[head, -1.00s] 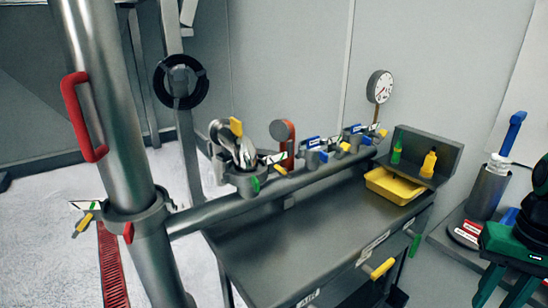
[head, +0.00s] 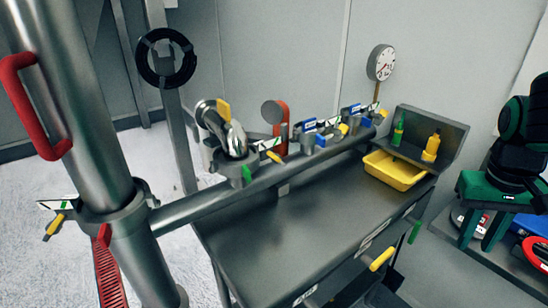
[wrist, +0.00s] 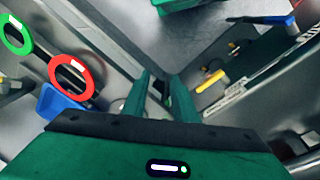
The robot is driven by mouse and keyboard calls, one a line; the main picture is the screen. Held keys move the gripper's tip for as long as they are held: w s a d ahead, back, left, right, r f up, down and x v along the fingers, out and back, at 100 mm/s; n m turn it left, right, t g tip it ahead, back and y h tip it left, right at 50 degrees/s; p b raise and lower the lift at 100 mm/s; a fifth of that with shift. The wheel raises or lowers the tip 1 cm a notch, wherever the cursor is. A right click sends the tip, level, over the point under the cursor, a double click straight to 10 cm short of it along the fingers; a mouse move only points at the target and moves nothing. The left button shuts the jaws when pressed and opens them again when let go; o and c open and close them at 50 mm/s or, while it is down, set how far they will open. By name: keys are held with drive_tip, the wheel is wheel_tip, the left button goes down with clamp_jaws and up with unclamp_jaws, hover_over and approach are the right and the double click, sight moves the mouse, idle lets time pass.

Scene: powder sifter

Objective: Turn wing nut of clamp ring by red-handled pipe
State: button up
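The thick steel pipe (head: 75,100) with the red handle (head: 22,105) stands at the left of the head view. A grey clamp ring (head: 127,213) goes around it below the handle. A yellow wing nut (head: 54,228) sticks out at the ring's left side, beside a white and green tag (head: 60,204). My green gripper (head: 481,232) is at the far right of the head view, well away from the ring. Its two fingers are apart with nothing between them. The wrist view also shows the fingers (wrist: 160,88) apart and empty. I cannot make out the clamp ring there.
A horizontal pipe (head: 200,203) with several clamps runs from the ring over a grey table (head: 290,230). A yellow tray (head: 395,170) and a gauge (head: 381,62) stand farther back. A red ring (wrist: 72,76) and green ring (wrist: 15,35) show in the wrist view.

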drive_tip(key=w+a+r+n+t+h, duration=0.1)
drive_tip(key=w+a+r+n+h, duration=0.25)
drive_tip(key=w, duration=0.65)
wheel_tip(320, 180, up, 8)
drive_tip(key=r+n+t+y, duration=0.1)
drive_tip(key=n+t, duration=0.7)
drive_tip(key=n, duration=0.1)
hover_over(272, 156)
drive_tip(key=s+a, duration=0.3)
drive_tip(key=s, duration=0.3)
drive_tip(key=x, duration=1.1)
drive_tip(key=shift+s+d+f, duration=0.15)
drive_tip(key=shift+s+f, duration=0.05)
drive_tip(key=shift+f, duration=0.1)
drive_tip(key=shift+g, duration=0.3)
